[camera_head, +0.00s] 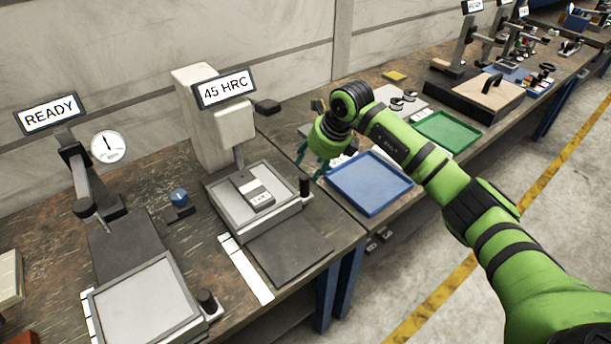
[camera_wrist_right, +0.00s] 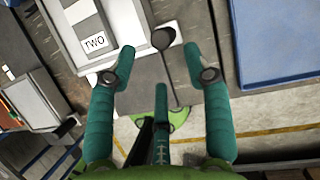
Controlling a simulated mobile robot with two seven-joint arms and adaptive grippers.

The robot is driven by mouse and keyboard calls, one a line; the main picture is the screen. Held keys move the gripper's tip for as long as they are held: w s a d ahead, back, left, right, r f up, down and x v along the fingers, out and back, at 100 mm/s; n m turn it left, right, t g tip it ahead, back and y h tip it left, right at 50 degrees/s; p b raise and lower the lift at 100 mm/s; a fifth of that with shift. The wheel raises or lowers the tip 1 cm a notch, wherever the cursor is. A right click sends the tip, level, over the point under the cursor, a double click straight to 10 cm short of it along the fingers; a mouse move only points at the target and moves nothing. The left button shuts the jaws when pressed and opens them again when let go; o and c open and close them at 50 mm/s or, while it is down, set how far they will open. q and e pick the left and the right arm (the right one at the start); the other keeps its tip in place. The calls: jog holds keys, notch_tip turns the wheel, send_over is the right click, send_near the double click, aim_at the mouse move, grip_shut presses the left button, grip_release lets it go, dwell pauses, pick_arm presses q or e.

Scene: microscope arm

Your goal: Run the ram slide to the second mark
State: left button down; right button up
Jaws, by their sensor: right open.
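The hardness tester (camera_head: 205,120) stands on the bench with its display reading 45 HRC. Under its head is a pale slide plate (camera_head: 228,212) carrying a grey block labelled TWO (camera_head: 260,198); the label also shows in the right wrist view (camera_wrist_right: 95,42). I take this plate for the ram slide. A black knob (camera_head: 306,187) stands at its right corner. A white strip (camera_head: 247,270) lies along its front left side; its marks are too small to read. My right gripper (camera_head: 311,168) is open and empty, above the knob. In the right wrist view, the knob (camera_wrist_right: 163,38) shows beyond and between the fingertips (camera_wrist_right: 160,62).
A blue tray (camera_head: 370,183) lies close to my right gripper, with a green tray (camera_head: 447,131) farther right. A READY station (camera_head: 150,300) with its own plate stands at the left. A blue-knobbed piece (camera_head: 179,198) sits between the stations. A dark bare plate (camera_head: 290,250) lies before the slide.

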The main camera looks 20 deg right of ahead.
aim_at(305, 177)
jog(key=p+x, duration=0.2)
jog(key=x, duration=0.5)
